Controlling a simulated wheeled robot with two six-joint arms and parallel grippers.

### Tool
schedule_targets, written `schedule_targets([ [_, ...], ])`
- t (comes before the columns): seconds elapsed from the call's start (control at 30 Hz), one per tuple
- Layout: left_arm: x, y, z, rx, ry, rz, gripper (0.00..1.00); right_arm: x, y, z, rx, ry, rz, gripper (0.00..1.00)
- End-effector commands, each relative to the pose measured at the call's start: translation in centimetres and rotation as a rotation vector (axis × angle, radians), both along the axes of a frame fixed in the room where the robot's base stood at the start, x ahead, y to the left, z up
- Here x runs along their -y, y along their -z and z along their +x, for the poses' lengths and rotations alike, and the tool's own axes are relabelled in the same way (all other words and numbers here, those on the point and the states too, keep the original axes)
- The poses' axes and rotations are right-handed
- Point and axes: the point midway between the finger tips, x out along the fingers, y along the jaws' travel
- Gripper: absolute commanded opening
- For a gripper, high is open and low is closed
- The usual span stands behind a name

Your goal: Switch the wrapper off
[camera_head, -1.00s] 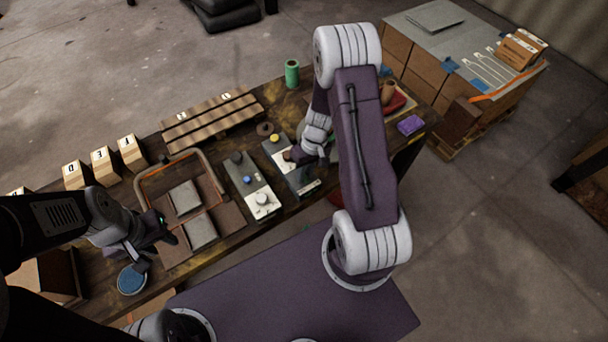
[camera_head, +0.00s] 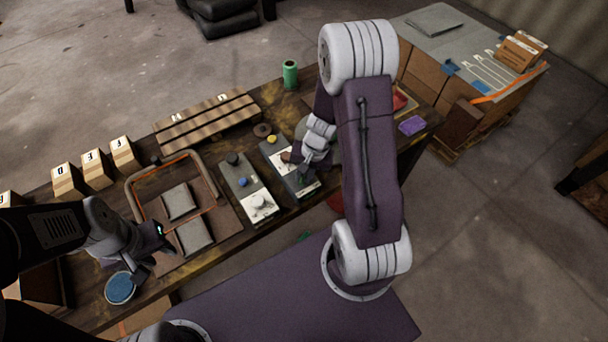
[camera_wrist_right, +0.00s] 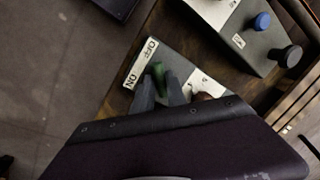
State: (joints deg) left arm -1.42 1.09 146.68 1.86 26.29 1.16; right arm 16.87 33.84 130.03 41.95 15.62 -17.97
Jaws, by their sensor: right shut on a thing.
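The right-hand control panel (camera_head: 275,150) is a dark box on the table, with a yellow knob (camera_head: 272,139) at its far end. In the right wrist view its near end carries a white ON/OFF label (camera_wrist_right: 140,63) beside a green switch handle (camera_wrist_right: 159,72). My right gripper (camera_wrist_right: 161,86) is shut on the green handle, with a finger on either side. The base of the handle is hidden, and I cannot tell which way it is set. In the head view my right gripper (camera_head: 303,172) is over this panel. My left gripper (camera_head: 167,240) hangs above the table's front left; its jaw opening is unclear.
A second panel (camera_head: 236,170) with black, blue and white knobs stands to the left. Further left are a framed tray (camera_head: 135,190) with grey pads and a blue round dish (camera_head: 121,288). A green cylinder (camera_head: 290,74) and slatted rack (camera_head: 205,120) stand behind.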

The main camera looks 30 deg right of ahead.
Motion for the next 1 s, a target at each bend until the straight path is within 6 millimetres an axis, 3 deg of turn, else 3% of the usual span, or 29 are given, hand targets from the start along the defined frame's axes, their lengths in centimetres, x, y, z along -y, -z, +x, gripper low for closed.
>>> schedule_targets([
  [0.6, 0.0, 0.17, 0.0, 0.0, 0.0, 0.0, 0.36, -0.07, 0.0, -0.09, -0.003, 0.037, 0.002, 0.0],
  [0.63, 0.0, 0.17, 0.0, 0.0, 0.0, 0.0, 0.36, -0.08, 0.0, -0.09, -0.003, 0.037, 0.002, 0.26],
  [0.7, 0.0, 0.17, 0.0, 0.0, 0.0, 0.0, 0.36, -0.07, 0.0, -0.09, -0.002, 0.037, 0.001, 0.38],
  [1.0, 0.0, -0.02, 0.0, 0.0, 0.0, 0.0, 0.36, -0.01, -0.27, -0.05, -0.001, 0.035, 0.001, 0.38],
])
